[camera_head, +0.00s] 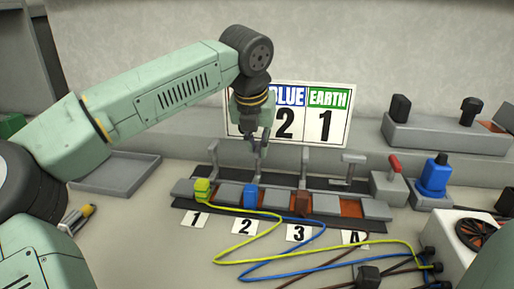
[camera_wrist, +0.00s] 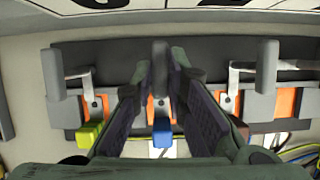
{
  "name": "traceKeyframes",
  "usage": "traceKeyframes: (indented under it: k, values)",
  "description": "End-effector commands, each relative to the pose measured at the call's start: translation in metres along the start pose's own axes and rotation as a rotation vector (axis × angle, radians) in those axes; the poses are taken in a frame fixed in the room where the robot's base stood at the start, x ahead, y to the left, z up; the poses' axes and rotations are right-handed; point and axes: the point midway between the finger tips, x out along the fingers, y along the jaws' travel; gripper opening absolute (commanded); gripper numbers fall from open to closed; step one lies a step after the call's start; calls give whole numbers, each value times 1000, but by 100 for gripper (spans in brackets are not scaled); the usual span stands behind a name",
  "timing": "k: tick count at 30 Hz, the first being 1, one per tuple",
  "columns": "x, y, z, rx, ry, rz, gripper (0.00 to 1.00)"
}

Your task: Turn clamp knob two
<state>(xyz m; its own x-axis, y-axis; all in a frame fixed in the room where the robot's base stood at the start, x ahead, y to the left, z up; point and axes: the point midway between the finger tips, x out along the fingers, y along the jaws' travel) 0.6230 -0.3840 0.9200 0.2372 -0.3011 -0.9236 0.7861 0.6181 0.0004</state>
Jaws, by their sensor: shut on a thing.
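Clamp knob two is a grey bar-shaped handle, seen in the wrist view (camera_wrist: 160,68) above the clamp with the blue plug (camera_wrist: 162,132). My gripper (camera_head: 257,145) reaches down over the clamp row from behind. In the wrist view my gripper's fingers (camera_wrist: 160,85) stand on both sides of knob two and are shut on it. The fingers hide much of this knob in the head view. The blue plug also shows in the head view (camera_head: 250,196), by the label 2 (camera_head: 243,227). A yellow plug (camera_head: 202,190) sits at position 1.
Neighbouring clamp handles stand close on both sides in the wrist view, left (camera_wrist: 54,75) and right (camera_wrist: 267,68). A sign (camera_head: 326,118) stands behind the row. Yellow and blue cables (camera_head: 300,262) run across the front. A grey tray (camera_head: 120,178) lies at left.

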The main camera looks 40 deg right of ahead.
Motion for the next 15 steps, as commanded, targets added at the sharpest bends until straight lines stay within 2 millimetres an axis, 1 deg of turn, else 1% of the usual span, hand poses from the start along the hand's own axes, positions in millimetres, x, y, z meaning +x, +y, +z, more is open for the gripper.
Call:
traceKeyframes:
  k: [6,15]
  values:
    - [0,0,0,-45,2,19,0]
    - [0,0,0,-54,3,22,0]
